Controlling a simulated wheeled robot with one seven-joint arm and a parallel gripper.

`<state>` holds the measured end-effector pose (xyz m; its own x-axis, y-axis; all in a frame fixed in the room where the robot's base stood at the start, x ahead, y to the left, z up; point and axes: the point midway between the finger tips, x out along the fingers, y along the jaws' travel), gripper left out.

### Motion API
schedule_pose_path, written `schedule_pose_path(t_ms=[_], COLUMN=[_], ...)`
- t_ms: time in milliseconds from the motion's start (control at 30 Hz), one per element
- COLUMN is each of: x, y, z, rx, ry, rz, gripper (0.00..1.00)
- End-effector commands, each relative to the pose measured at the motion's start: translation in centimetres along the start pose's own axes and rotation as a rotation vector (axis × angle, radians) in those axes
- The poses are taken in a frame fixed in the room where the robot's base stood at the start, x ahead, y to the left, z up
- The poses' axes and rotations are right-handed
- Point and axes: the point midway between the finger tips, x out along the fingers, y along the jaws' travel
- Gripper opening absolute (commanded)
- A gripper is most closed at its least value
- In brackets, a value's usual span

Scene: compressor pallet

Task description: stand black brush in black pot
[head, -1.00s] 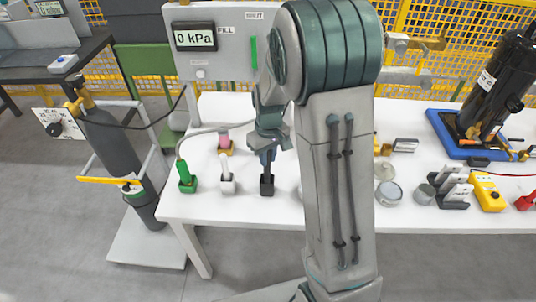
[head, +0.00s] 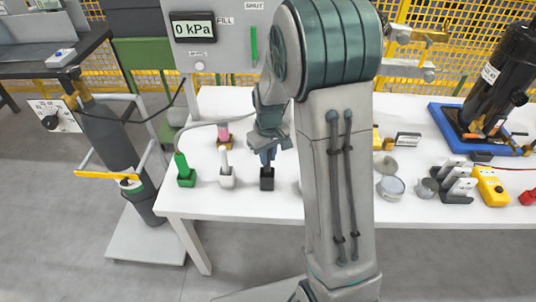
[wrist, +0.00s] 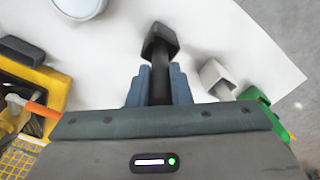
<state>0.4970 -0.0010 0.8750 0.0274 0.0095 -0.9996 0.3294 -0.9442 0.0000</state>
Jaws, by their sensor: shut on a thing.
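The black pot (head: 267,183) stands upright on the white table near its front edge, right of the white pot. My gripper (head: 267,160) points down directly above it. In the wrist view, the blue-grey fingers (wrist: 158,88) are shut on the dark shaft of the black brush (wrist: 160,82). The shaft runs from the fingers to the black pot (wrist: 160,42), lined up with it. The brush's lower end is hidden, so I cannot tell how deep it sits in the pot.
A white pot (head: 227,181) and a green pot (head: 186,179), each holding a brush of its own colour, stand to the left. A pink brush (head: 223,133) is behind. A round tin (head: 390,188) and a yellow meter (head: 490,187) lie right of my arm.

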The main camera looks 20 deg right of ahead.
Motion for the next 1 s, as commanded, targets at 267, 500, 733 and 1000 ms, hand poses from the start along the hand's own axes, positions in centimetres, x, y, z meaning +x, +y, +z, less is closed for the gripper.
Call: schedule_pose_path(t_ms=[267,500,733,1000], x=[0.7,0.9,0.9,-1.1], y=[0.0,0.0,0.0,0.1], z=[0.0,0.0,0.0,-0.1], rx=[0.000,0.000,0.000,0.000], ry=[0.000,0.000,0.000,0.005], rz=[0.000,0.000,0.000,0.002], gripper=[0.00,0.37,0.43,0.43])
